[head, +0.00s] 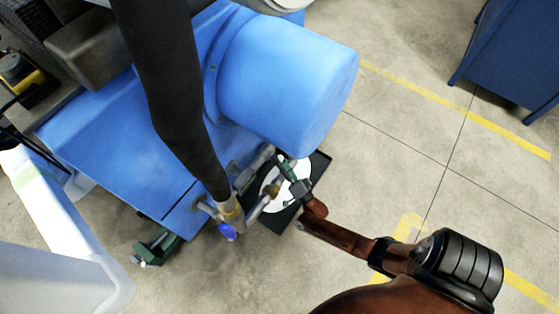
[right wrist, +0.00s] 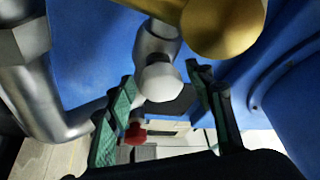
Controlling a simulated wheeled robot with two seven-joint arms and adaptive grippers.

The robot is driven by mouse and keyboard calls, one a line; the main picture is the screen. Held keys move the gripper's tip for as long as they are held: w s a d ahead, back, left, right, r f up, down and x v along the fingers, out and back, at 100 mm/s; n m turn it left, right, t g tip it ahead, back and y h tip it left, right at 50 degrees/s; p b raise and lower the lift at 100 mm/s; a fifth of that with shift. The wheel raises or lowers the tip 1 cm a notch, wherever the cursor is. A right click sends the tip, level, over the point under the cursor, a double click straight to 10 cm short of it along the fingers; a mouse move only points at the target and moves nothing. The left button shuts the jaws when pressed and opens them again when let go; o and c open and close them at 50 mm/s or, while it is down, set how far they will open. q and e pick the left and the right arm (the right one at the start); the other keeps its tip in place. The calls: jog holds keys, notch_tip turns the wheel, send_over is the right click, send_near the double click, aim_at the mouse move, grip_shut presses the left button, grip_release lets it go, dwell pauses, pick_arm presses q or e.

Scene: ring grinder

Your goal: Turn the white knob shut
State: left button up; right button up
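The white knob (right wrist: 160,82) shows in the right wrist view as a small rounded end on a silver pipe fitting (right wrist: 155,45). My right gripper (right wrist: 163,108) is open, with its green-padded fingers on either side of the knob's line. A gap shows between the knob and the pads, and I cannot tell how deep it sits between them. In the head view, my right gripper (head: 292,178) is beside the pipework under the blue drum, and I cannot make out the white knob there.
A brass fitting (right wrist: 222,25) is close above the knob, and a red knob (right wrist: 135,133) shows below. A blue knob (head: 226,231) hangs at the pipe beneath the dark hose (head: 170,90). The blue machine (head: 110,140) blocks the left; open floor (head: 390,150) lies right.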

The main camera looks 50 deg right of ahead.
jog(key=v, duration=1.2)
dwell(0.5)
